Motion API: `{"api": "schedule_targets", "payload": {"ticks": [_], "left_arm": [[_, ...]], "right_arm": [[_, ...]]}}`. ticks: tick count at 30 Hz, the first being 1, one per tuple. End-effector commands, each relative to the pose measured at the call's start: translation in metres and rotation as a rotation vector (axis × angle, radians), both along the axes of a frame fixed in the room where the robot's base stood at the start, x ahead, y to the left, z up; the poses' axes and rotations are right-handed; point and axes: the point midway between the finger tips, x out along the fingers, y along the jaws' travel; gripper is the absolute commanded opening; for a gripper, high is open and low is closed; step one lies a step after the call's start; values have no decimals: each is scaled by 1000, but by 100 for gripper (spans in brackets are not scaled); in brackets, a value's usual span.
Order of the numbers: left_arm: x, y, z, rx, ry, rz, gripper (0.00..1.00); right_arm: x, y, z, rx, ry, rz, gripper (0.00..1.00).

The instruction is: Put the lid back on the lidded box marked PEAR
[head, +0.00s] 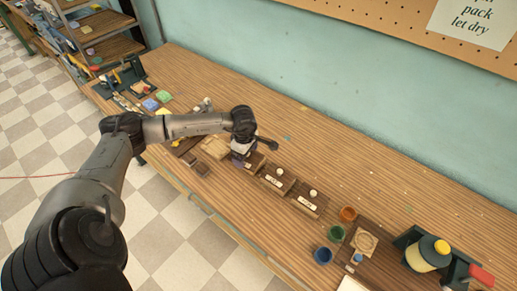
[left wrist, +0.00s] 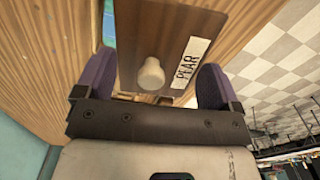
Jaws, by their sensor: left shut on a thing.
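My left gripper (head: 241,153) is low over the workbench, beside a row of small boxes with dark lids. In the left wrist view its two purple fingers (left wrist: 155,78) are shut on the opposite edges of a dark brown lid (left wrist: 152,35). The lid has a white round knob (left wrist: 150,74), and a white label reading PEAR (left wrist: 188,62) shows along its right side. A dark box part (head: 256,160) shows just right of the gripper. The arm hides most of that spot, so I cannot tell whether the lid rests on a box. My right gripper is not in view.
Two lidded boxes with white knobs stand close on the right, a nearer one (head: 273,180) and a farther one (head: 310,200). The bench (head: 330,150) towards the wall is clear.

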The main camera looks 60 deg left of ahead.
Motion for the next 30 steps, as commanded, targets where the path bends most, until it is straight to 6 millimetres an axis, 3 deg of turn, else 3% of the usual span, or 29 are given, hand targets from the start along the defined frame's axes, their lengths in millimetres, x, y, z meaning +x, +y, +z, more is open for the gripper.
{"api": "schedule_targets", "payload": {"ticks": [3,11,18,30], "left_arm": [[9,22,-1,-1,-3,19,62],[31,46,-4,-1,-4,-55,62],[39,46,-6,0,0,-157,62],[39,46,-22,-1,-2,-167,62]], "right_arm": [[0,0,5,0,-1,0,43],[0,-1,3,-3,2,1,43],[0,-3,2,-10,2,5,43],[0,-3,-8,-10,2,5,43]]}}
